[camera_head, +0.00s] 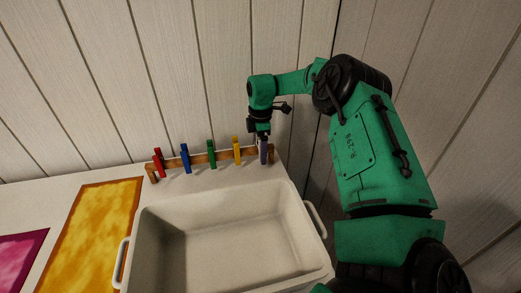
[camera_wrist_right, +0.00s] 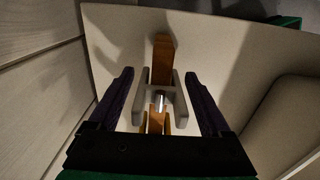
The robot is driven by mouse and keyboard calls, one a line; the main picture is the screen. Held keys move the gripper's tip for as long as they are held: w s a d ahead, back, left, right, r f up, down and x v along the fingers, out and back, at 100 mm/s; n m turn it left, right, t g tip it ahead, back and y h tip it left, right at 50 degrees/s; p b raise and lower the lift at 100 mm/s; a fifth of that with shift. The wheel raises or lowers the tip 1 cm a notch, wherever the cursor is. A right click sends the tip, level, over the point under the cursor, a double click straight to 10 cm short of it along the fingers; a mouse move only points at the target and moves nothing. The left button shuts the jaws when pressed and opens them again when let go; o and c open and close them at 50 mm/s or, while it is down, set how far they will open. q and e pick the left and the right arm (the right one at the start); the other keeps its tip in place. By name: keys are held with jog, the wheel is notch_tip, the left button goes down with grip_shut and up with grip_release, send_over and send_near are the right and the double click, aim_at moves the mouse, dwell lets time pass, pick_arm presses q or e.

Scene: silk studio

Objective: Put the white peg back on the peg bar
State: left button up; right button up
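The wooden peg bar (camera_head: 222,155) stands behind the white tub, with a red peg (camera_head: 159,162), a blue peg (camera_head: 185,158), a green peg (camera_head: 211,153) and a yellow peg (camera_head: 236,150) on it. My right gripper (camera_head: 263,152) is at the bar's right end, pointing down. In the right wrist view the white peg (camera_wrist_right: 141,104) sits astride the bar (camera_wrist_right: 163,55), its metal spring showing in the middle. The dark fingers of my right gripper (camera_wrist_right: 159,95) stand on both sides of the peg, with a gap at each side. My left gripper is out of view.
The empty white tub (camera_head: 220,235) with side handles stands directly in front of the bar. An orange patterned cloth (camera_head: 92,240) and a magenta cloth (camera_head: 20,255) lie on the table to the left. A panelled wall (camera_head: 120,80) rises close behind the bar.

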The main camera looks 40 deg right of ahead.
jog(key=shift+r, duration=0.1)
notch_tip(320, 180, up, 14)
jog(key=shift+r, duration=0.15)
dwell(0.3)
dwell(0.3)
